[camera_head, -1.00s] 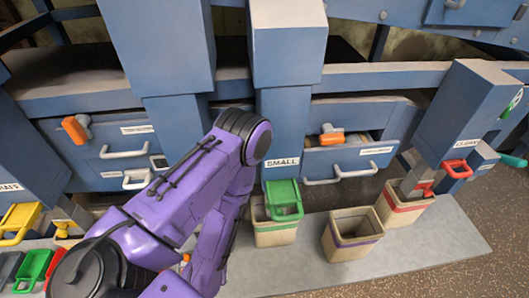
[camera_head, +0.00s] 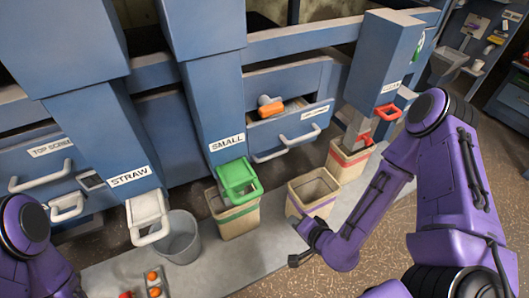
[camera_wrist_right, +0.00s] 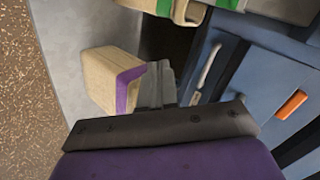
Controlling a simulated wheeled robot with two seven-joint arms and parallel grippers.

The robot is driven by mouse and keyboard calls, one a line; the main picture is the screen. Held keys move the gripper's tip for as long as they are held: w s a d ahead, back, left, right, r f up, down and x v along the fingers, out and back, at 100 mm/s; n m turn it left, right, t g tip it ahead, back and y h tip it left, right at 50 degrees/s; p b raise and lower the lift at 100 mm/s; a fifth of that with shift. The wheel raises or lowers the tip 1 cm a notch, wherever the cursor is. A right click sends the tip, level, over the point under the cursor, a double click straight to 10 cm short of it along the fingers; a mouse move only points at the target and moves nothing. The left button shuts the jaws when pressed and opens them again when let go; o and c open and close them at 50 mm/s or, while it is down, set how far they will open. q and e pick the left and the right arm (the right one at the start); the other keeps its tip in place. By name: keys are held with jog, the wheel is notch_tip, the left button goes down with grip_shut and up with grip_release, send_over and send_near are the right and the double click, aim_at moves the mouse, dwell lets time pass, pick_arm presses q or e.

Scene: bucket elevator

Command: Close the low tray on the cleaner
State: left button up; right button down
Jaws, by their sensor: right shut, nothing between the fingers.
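The low tray is a blue drawer (camera_head: 285,133) right of the SMALL chute, pulled partly out, with its inside showing along the top edge. It has a white bar handle (camera_head: 284,147); its label is too small to read. In the right wrist view, the white handle (camera_wrist_right: 207,65) is right of the fingers. My right gripper (camera_head: 294,222) is shut and empty, low in front of the purple-banded bucket and apart from the handle. Its fingers (camera_wrist_right: 158,83) show in the wrist view. My left arm shows at the lower left; its gripper is out of view.
An orange handle (camera_head: 270,106) sits above the tray front. The purple-banded bucket (camera_head: 313,190), a green-banded bucket (camera_head: 235,217) and a red-banded bucket (camera_head: 347,163) stand on the grey floor slab. A green chute flap (camera_head: 239,178) hangs left of the tray.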

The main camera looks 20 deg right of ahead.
jog(key=w+r+m+t+b, duration=0.1)
jog(key=w+r+m+t, duration=0.15)
jog(key=w+r, duration=0.2)
jog(key=m+t, duration=0.2)
jog(key=t, duration=0.3)
send_near(267, 138)
jog(key=w, duration=0.4)
jog(key=w+p, duration=0.1)
jog(key=w, duration=0.2)
jog(key=shift+a, duration=0.4)
pick_arm(q)
jog(key=shift+f, duration=0.55)
